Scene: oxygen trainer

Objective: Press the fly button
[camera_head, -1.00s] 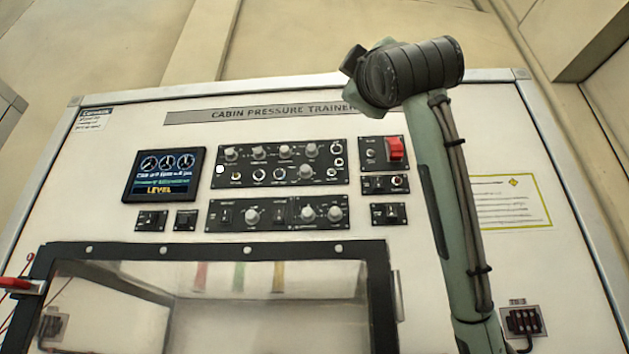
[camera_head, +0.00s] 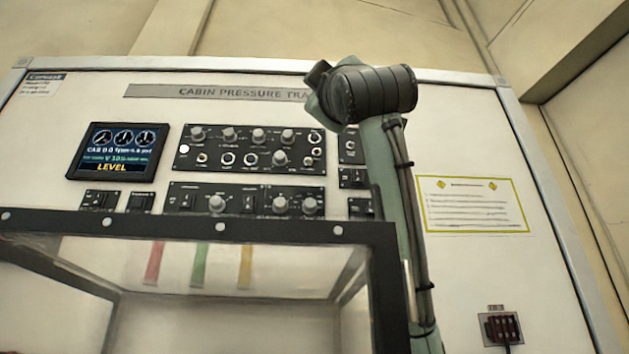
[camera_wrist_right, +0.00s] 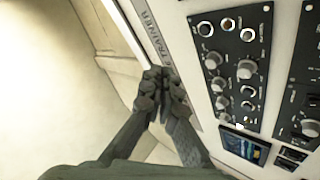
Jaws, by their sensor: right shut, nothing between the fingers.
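No button with a readable "fly" label shows. The cabin pressure trainer panel (camera_head: 460,290) holds a lit display (camera_head: 117,150) reading LEVEL. Right of it is a black control plate (camera_head: 225,172) with knobs, switches and a white round spot (camera_head: 184,148) at its left edge. A lower control plate (camera_head: 235,204) sits beneath. My right gripper (camera_wrist_right: 160,76) is shut and empty in the right wrist view, beside the panel's title strip (camera_wrist_right: 150,28). The control plate (camera_wrist_right: 251,85) and display (camera_wrist_right: 243,147) lie right of it. In the head view my right arm hides its gripper and part of the right-hand switches.
A clear-windowed box with a black frame (camera_head: 270,232) stands below the controls. A yellow-bordered notice (camera_head: 473,204) and a dark connector (camera_head: 501,328) are at the right. Small switch plates (camera_head: 101,200) sit under the display.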

